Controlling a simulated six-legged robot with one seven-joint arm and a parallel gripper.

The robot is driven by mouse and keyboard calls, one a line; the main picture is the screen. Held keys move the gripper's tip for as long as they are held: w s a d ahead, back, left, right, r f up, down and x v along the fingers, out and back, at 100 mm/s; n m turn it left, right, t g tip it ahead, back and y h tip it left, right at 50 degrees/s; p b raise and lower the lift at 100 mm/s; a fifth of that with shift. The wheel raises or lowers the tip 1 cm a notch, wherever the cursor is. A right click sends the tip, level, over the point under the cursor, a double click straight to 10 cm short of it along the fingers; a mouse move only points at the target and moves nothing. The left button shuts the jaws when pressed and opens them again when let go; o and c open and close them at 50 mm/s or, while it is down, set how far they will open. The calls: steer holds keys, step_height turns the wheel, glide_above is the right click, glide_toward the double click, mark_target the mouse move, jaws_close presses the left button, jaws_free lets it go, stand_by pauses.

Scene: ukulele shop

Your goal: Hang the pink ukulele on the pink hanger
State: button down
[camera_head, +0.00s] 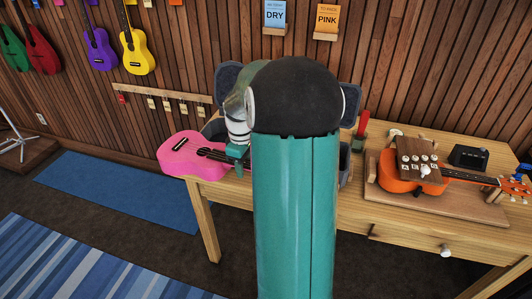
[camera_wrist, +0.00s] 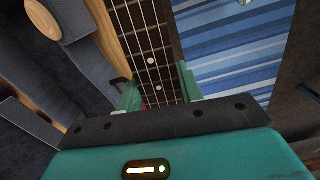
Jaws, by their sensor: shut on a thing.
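The pink ukulele (camera_head: 184,157) shows at the table's left end in the head view, its body to the left and its neck running right, behind my arm. My gripper (camera_head: 239,160) is shut on its neck. In the wrist view, the dark fretboard (camera_wrist: 147,45) runs between the two fingers of my gripper (camera_wrist: 160,97). I cannot tell whether the body touches the table. A pink hanger is not clearly visible; my arm hides part of the wall.
The wooden table (camera_head: 350,215) holds an orange ukulele (camera_head: 385,172) on a board at right. Grey padded pieces (camera_head: 229,77) stand behind my arm. A rail with tags (camera_head: 160,98) and purple (camera_head: 99,50) and yellow (camera_head: 138,53) ukuleles are on the wall.

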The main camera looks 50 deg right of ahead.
steer(key=w+a+f+m, duration=0.1)
steer(key=w+a+f, duration=0.3)
steer(key=a, duration=0.6)
steer(key=w+a+f+m, duration=0.1)
steer(key=w+a+f, duration=0.2)
steer(key=w+a, duration=0.3)
steer(key=w+a+f+m, duration=0.1)
steer(key=w+a+f, duration=0.3)
steer(key=a, duration=1)
steer(key=shift+w+a+f, duration=0.3)
steer(key=shift+w+f, duration=0.05)
steer(key=shift+w, duration=0.15)
steer(key=shift+a, duration=0.1)
